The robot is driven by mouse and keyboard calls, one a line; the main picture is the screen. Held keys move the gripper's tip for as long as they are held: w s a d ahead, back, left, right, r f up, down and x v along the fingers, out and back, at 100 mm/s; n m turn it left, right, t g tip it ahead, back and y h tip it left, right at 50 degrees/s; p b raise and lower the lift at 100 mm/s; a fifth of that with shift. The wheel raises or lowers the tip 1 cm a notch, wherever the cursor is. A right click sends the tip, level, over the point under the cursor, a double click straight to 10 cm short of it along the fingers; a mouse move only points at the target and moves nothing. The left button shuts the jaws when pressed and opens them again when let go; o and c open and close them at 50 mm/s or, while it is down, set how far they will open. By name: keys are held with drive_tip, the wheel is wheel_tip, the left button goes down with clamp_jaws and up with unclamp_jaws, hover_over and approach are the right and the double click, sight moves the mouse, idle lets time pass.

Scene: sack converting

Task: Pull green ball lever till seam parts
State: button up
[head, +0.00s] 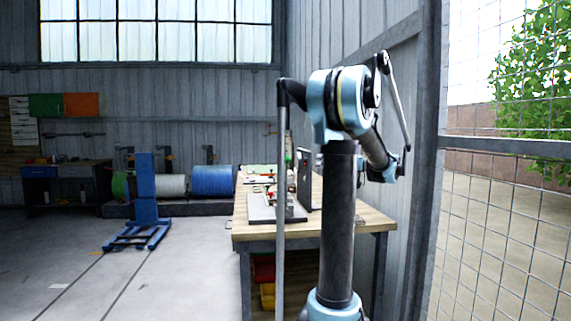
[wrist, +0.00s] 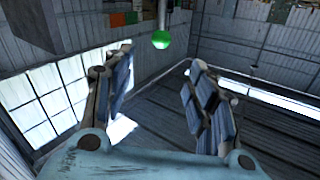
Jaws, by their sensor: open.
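The green ball (wrist: 161,40) shows in the wrist view at the top middle, on the end of a thin grey rod (wrist: 162,14). My gripper (wrist: 160,60) is open and empty, with one finger to the left of the ball and one to the right. The ball appears beyond the fingertips, and neither finger is seen touching it. In the head view a small green spot, perhaps the ball, shows above the bench device (head: 272,208). My arm hides part of the bench there, and I cannot make out my gripper or the seam.
The wooden workbench (head: 315,231) stands against the metal wall, with coloured bins under it. A blue stand (head: 147,200) and large rolls, one blue (head: 212,180), are to the left. The floor between is clear. A wire mesh fence (head: 500,220) is at right.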

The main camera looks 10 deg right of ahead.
sight(286, 160)
drive_tip(key=x, duration=1.7)
drive_tip(key=shift+s, duration=0.1)
clamp_jaws()
